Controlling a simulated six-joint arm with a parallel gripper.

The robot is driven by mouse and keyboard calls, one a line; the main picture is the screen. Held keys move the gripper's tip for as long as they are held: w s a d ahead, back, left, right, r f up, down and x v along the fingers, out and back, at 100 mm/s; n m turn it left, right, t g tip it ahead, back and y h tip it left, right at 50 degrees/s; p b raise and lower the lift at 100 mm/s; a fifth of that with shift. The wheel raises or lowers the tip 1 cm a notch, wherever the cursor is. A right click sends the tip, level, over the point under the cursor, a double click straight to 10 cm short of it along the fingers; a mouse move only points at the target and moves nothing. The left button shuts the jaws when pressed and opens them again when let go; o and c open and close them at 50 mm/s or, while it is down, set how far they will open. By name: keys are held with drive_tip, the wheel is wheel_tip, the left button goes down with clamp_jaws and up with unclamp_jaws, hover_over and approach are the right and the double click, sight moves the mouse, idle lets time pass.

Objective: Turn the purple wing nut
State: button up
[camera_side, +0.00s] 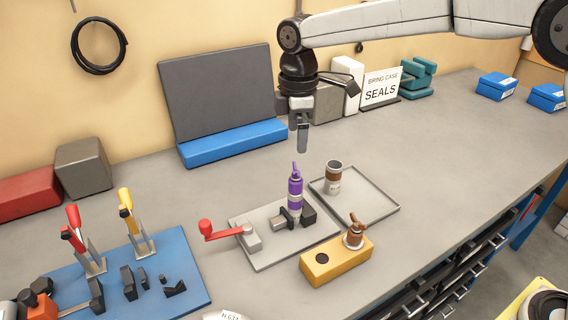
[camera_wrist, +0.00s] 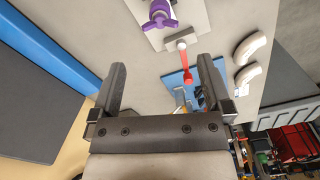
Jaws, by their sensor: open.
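The purple wing nut (camera_side: 295,173) sits on top of a purple cylinder, upright on a light grey plate (camera_side: 262,257) in the side view. In the wrist view the purple wing nut (camera_wrist: 160,14) is at the top, beyond the fingertips, with its wings spread. My gripper (camera_side: 302,138) hangs above the bench, pointing down, above and slightly right of the wing nut and apart from it. In the wrist view my gripper (camera_wrist: 163,77) shows two fingers spread wide with nothing between them.
A red-handled crank (camera_side: 220,232) is on the plate's left. A tray (camera_side: 375,199) with a brown-banded cup (camera_side: 333,177) stands right. A yellow block (camera_side: 336,262) with a brown-topped fitting is in front. A blue board (camera_side: 190,272) with clamps lies left.

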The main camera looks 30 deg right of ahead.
sight(296, 166)
drive_tip(key=shift+f, duration=0.1)
drive_tip(key=shift+f, duration=3.85)
drive_tip(key=c, duration=1.2)
drive_tip(key=shift+o, duration=0.2)
